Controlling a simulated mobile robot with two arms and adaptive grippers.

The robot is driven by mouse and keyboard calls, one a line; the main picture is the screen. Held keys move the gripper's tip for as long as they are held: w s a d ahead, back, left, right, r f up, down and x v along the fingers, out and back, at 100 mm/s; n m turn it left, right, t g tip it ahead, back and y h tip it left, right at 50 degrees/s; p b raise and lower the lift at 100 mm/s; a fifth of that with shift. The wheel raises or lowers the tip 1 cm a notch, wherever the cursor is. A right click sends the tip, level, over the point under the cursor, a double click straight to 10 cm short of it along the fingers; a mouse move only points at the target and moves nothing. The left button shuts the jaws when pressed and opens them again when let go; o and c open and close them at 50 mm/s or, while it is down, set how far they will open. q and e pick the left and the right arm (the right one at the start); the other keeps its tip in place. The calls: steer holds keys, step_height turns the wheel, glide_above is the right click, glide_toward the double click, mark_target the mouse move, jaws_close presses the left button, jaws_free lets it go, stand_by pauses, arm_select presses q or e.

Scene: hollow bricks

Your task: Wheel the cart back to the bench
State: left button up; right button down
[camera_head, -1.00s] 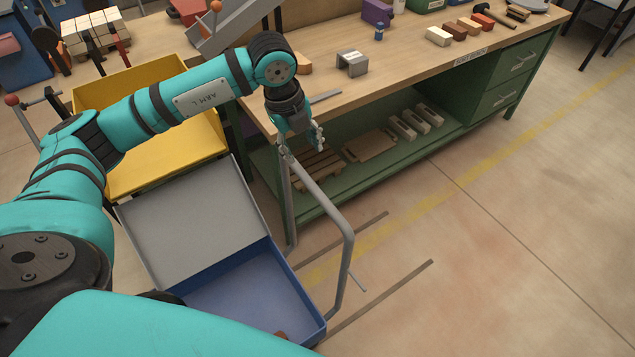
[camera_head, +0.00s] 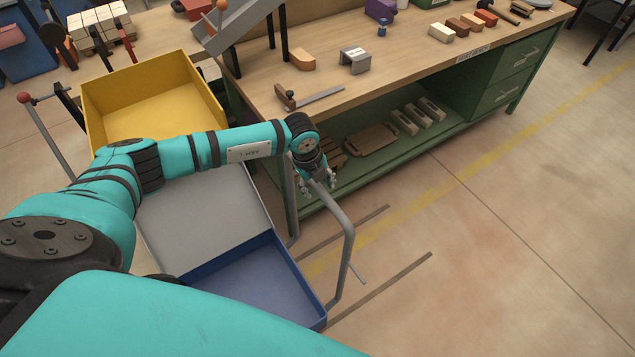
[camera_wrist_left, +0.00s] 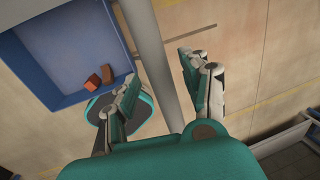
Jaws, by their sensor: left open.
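The cart has a blue tray (camera_head: 255,290), a grey panel (camera_head: 205,220) and a grey tube handle (camera_head: 347,240) on its right side. It stands close to the near left end of the bench (camera_head: 400,60), which has a wooden top and a green frame. My left gripper (camera_head: 318,187) is open at the top bar of the handle. In the left wrist view, the handle bar (camera_wrist_left: 150,45) runs between the spread fingers of the left gripper (camera_wrist_left: 163,70). I cannot tell whether they touch it. My right gripper is out of view.
Reddish-brown pieces (camera_wrist_left: 100,78) lie in the blue tray. A yellow bin (camera_head: 150,100) stands behind the grey panel. The bench holds several blocks, a grey bracket (camera_head: 355,60) and a tool (camera_head: 310,98). The floor to the right (camera_head: 500,240) is clear, with dark strips near the cart.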

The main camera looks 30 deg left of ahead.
arm_select(q)
steer(key=shift+f, duration=0.1)
jaws_close()
stand_by(0.3)
